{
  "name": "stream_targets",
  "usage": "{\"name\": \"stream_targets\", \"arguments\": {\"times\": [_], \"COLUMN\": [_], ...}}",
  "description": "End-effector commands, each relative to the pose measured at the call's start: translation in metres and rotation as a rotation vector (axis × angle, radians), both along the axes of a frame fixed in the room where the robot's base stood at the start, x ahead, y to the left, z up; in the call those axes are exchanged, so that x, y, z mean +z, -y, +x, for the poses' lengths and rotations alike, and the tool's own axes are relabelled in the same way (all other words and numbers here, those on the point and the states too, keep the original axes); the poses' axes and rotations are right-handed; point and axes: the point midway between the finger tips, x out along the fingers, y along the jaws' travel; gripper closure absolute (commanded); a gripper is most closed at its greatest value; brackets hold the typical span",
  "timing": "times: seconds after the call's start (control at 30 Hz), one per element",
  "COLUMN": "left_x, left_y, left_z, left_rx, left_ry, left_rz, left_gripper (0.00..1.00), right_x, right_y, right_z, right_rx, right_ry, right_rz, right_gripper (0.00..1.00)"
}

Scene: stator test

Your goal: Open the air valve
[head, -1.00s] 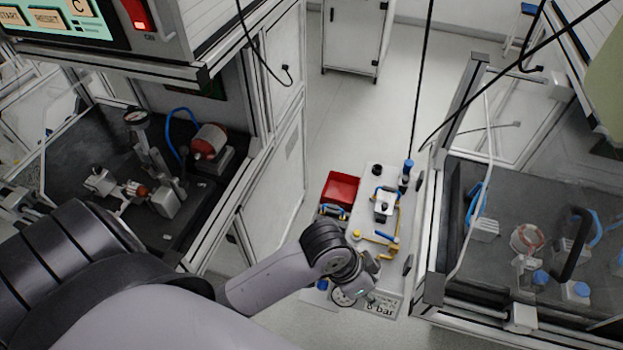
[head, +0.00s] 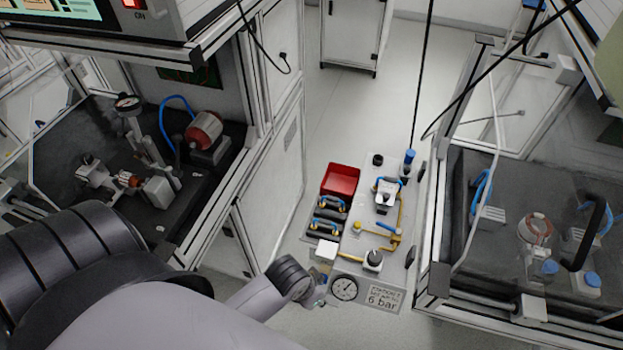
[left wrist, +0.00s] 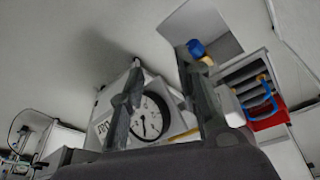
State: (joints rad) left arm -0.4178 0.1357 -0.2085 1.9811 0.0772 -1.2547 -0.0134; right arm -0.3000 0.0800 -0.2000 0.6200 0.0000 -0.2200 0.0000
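A panel (head: 347,264) stands on the floor in the middle of the head view. I cannot tell for sure which part is the air valve. My left gripper (head: 319,292) is just left of the gauge. In the left wrist view its fingers (left wrist: 160,64) are apart with nothing between them. The gauge (left wrist: 150,118) shows behind them, and a blue-topped brass part (left wrist: 198,50) is by the right fingertip. My right gripper is not in view.
A red bin (head: 341,179) and blue-handled parts in dark holders (head: 326,220) sit along the panel's left side; the bin also shows in the wrist view (left wrist: 270,122). Framed workstations stand left (head: 150,190) and right (head: 540,200). Open floor lies behind the panel.

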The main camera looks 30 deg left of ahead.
Motion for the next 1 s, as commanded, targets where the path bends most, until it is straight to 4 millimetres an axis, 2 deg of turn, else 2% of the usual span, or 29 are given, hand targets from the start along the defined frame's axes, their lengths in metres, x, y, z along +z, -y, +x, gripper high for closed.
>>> {"name": "stream_targets", "arguments": {"times": [0.03, 0.2, 0.77, 0.87, 0.97, 1.0], "left_x": [-0.007, -0.018, -0.02, -0.033, -0.065, -0.083], "left_y": [-0.002, -0.007, -0.007, -0.009, -0.012, -0.014], "left_z": [-0.002, -0.005, -0.006, -0.008, -0.015, -0.02], "left_rx": [0.006, 0.017, 0.019, 0.022, 0.028, 0.032], "left_ry": [-0.003, -0.007, -0.009, -0.018, -0.037, -0.046], "left_rz": [0.004, 0.014, 0.015, 0.018, 0.026, 0.031], "left_gripper": [0.69, 0.69, 0.69, 0.69, 0.69, 0.69], "right_x": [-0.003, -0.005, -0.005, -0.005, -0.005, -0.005], "right_y": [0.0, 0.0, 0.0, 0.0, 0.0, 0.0], "right_z": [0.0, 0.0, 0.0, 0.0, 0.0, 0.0], "right_rx": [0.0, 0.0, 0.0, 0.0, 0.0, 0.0], "right_ry": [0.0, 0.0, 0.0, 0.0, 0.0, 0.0], "right_rz": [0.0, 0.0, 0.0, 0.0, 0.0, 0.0], "right_gripper": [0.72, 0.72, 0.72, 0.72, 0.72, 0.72]}}
